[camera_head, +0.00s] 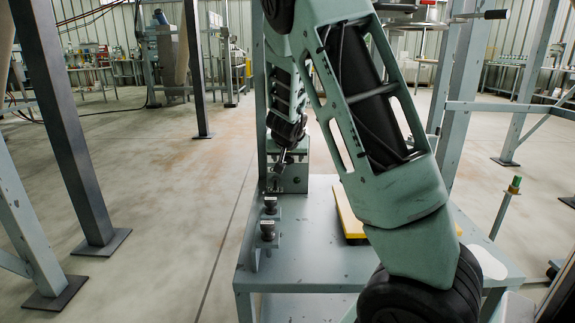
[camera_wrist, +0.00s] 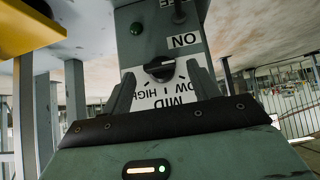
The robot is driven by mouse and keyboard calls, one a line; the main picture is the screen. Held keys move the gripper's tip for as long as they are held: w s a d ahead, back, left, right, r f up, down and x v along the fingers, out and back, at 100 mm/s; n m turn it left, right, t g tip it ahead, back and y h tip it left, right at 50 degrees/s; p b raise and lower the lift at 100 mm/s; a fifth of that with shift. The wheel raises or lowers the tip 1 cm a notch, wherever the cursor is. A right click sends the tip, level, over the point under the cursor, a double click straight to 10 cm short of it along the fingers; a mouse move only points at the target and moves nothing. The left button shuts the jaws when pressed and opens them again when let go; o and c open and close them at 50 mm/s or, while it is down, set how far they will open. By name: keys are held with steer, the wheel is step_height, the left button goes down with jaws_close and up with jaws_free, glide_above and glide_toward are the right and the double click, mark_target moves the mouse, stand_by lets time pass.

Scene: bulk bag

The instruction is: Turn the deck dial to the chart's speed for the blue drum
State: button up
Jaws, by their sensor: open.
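The dial (camera_wrist: 160,68) is a black knob on a grey control box, seen upside down in the wrist view. A white label (camera_wrist: 165,92) beside it reads LOW, MID and HIGH; the knob's exact setting is hard to tell. My gripper (camera_wrist: 159,72) is open, with one finger on each side of the dial; whether they touch it is unclear. In the head view the control box (camera_head: 292,178) stands at the far end of the grey deck, and my arm partly hides the area. I cannot make out a chart or a blue drum.
Black-topped fittings (camera_head: 268,230) stand on the deck's left edge. A yellow item (camera_head: 346,212) lies on the deck (camera_head: 310,255). Steel posts (camera_head: 65,120) stand to the left.

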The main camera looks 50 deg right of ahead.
steer(key=shift+w+f, duration=0.1)
steer(key=c, duration=1)
steer(key=shift+d, duration=0.1)
steer(key=shift+f+b, duration=0.15)
steer(key=shift+b, duration=0.35)
steer(key=b, duration=0.2)
steer(key=t+b, duration=0.1)
steer(key=shift+s+d+f+m+y+b, duration=0.15)
steer(key=shift+s+f+m+y+b, duration=0.1)
steer(key=shift+m+y+b, duration=0.1)
steer(key=b, duration=0.3)
steer(key=t+y+b, duration=0.1)
steer(key=b, duration=0.2)
steer(key=shift+s+d+f+m, duration=0.15)
steer(key=shift+m, duration=0.2)
steer(key=t+b, duration=0.1)
steer(key=b, duration=0.4)
steer(key=shift+s+m+y, duration=0.1)
steer(key=shift+m+y, duration=0.25)
steer(key=shift+m, duration=0.05)
steer(key=shift+d+b, duration=0.1)
steer(key=shift+b, duration=0.5)
steer(key=shift+r+t+b, duration=0.3)
steer(key=shift+t+b, duration=0.1)
steer(key=shift+b, duration=0.1)
